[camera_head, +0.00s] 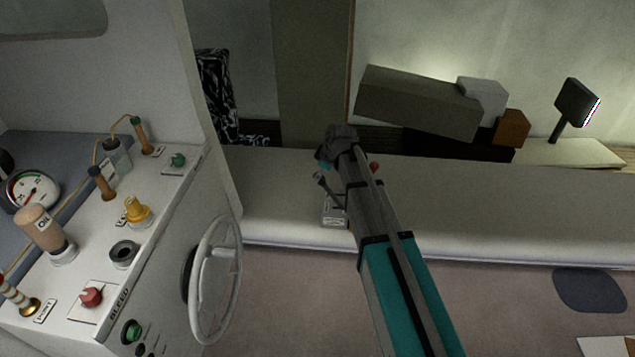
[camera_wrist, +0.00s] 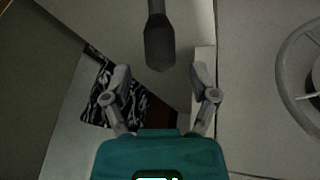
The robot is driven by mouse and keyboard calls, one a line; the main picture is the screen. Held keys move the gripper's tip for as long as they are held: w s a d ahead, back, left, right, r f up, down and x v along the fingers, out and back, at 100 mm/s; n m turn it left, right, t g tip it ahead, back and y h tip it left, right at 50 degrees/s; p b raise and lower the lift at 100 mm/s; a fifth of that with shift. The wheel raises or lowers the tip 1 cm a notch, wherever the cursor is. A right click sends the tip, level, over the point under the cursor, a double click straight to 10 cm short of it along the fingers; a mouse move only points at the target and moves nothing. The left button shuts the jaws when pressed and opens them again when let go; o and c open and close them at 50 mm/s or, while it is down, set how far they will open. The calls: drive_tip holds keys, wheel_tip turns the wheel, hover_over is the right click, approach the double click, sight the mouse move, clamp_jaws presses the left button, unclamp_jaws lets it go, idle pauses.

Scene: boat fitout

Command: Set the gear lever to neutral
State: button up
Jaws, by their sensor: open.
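A small control box (camera_head: 335,215) with a pale label sits on the front of the long bench. A dark lever (camera_head: 324,184) rises from it, leaning up and left, close below my gripper (camera_head: 338,142). A red knob (camera_head: 375,167) shows just right of my arm; my arm hides part of the control. In the wrist view my gripper (camera_wrist: 161,78) has its two fingers wide apart. A dark grey handle (camera_wrist: 159,42), apparently the gear lever, comes down from the top edge. Its end lies between and just beyond the fingertips, with gaps on both sides. The lever's marked positions are unreadable.
A white steering wheel (camera_head: 214,280) stands on the console side left of my arm; it also shows at right in the wrist view (camera_wrist: 308,72). The console top (camera_head: 185,190) carries several knobs and gauges. Boxes (camera_head: 420,100) and a dark lamp-like object (camera_head: 575,103) are behind the bench.

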sight(330, 193)
drive_tip(key=shift+b+x, duration=1.5)
drive_tip(key=shift+x, duration=0.5)
drive_tip(key=shift+r, duration=0.1)
clamp_jaws()
drive_tip(key=shift+a, duration=0.1)
